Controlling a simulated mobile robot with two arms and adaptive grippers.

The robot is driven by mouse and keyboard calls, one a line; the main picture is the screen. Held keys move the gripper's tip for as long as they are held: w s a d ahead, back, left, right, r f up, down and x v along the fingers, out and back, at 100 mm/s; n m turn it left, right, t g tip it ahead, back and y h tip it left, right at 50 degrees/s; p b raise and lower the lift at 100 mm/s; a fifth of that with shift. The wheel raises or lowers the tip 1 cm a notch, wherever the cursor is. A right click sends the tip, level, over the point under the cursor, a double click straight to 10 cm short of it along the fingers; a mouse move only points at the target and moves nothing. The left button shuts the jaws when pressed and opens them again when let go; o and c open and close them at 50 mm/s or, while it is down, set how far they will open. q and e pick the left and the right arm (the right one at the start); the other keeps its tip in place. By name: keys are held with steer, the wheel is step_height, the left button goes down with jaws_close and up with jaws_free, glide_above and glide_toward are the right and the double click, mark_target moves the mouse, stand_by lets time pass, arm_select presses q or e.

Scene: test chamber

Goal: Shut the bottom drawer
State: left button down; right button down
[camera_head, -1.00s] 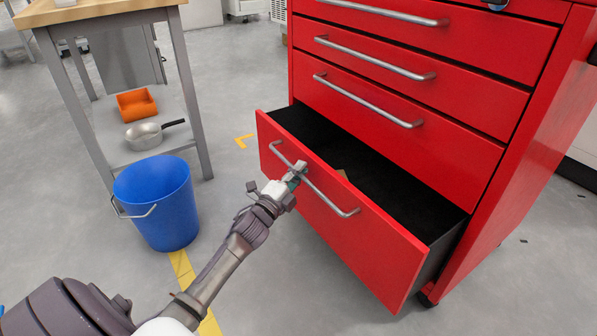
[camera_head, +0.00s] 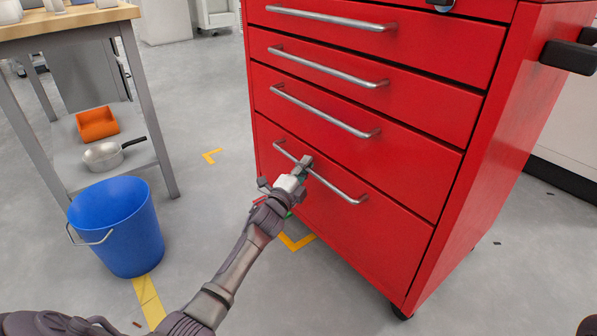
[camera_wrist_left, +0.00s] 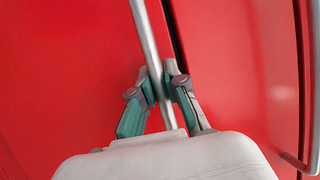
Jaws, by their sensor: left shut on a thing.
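The bottom drawer (camera_head: 341,222) of the red cabinet (camera_head: 490,165) looks flush with the cabinet front, and its inside is hidden. Its silver bar handle (camera_head: 338,190) runs across the upper part of the drawer front. My left gripper (camera_head: 305,163) is at the handle, left of its middle. In the left wrist view, the two fingers of my left gripper (camera_wrist_left: 158,86) are closed around the handle bar (camera_wrist_left: 147,40), one on each side. My right gripper is not in view.
A blue bucket (camera_head: 117,228) stands on the floor at the left. Behind it is a wooden-topped table (camera_head: 70,22) with an orange bin (camera_head: 96,124) and a metal pan (camera_head: 103,156) on its lower shelf.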

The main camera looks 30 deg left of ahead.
arm_select(q)
steer(key=shift+a+f, duration=0.1)
steer(key=shift+a, duration=0.05)
steer(key=c, duration=1.3)
jaws_free()
steer(key=shift+o, duration=0.6)
steer(key=s+f, duration=0.2)
steer(key=s, duration=0.9)
steer(key=shift+s, duration=0.4)
steer(key=shift+f, duration=0.1)
